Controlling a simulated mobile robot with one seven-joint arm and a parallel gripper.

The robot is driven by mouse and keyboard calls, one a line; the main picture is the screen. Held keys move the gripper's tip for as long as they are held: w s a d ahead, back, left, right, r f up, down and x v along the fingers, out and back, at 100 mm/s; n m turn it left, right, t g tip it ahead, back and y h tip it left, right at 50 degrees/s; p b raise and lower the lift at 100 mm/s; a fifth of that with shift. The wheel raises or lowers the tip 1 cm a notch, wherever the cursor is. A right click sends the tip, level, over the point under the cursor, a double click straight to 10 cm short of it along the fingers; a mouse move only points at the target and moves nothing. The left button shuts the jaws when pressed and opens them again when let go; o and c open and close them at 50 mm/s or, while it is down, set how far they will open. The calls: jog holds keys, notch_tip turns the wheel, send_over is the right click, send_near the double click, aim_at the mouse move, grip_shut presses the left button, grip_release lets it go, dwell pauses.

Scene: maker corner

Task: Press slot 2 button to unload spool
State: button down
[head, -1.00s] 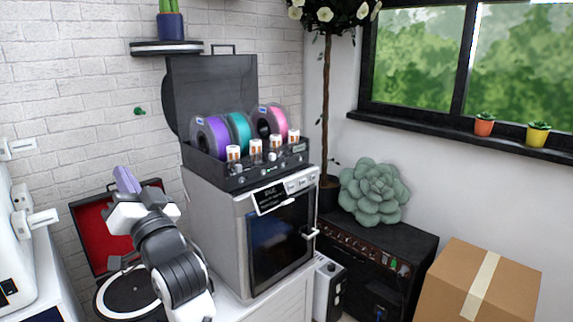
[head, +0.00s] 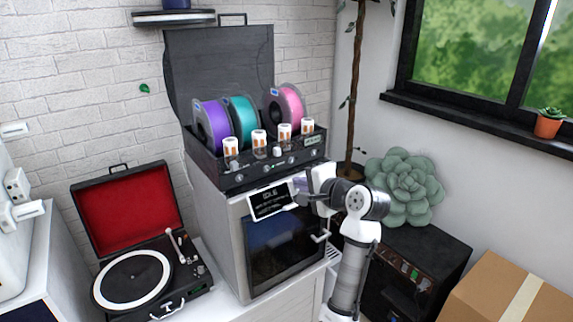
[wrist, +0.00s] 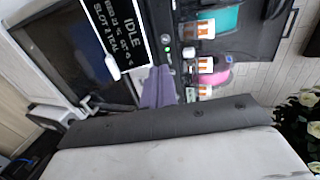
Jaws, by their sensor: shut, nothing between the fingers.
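The spool box (head: 215,172) stands open on top of a grey printer, holding a purple spool (head: 211,125), a teal spool (head: 241,120) and a pink spool (head: 289,105). Small round buttons (head: 264,171) line its front panel; which one is slot 2 I cannot tell. A tilted black display (head: 270,200) below reads IDLE, and it also shows in the wrist view (wrist: 115,30). My gripper (head: 301,184) is shut and empty, right of the display and below the panel. In the wrist view its purple fingers (wrist: 158,87) point towards the panel, apparently apart from the buttons.
White-and-orange cylinders (head: 259,139) stand along the box's front edge. The printer door (head: 285,240) has a protruding handle (head: 320,237). An open record player (head: 135,280) sits at left. A succulent (head: 405,188), black amplifier (head: 440,270) and cardboard box (head: 500,290) are at right.

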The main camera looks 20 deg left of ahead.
aim_at(267, 170)
jog(key=shift+d, duration=0.25)
jog(key=p+x, duration=0.1)
jog(key=x, duration=0.3)
jog(key=p+x, duration=0.1)
jog(key=x, duration=0.4)
jog(key=r+p+x, duration=0.1)
jog(key=p+x, duration=0.1)
jog(key=x, duration=0.3)
jog(key=shift+w+a, duration=0.1)
jog(key=shift+w, duration=0.05)
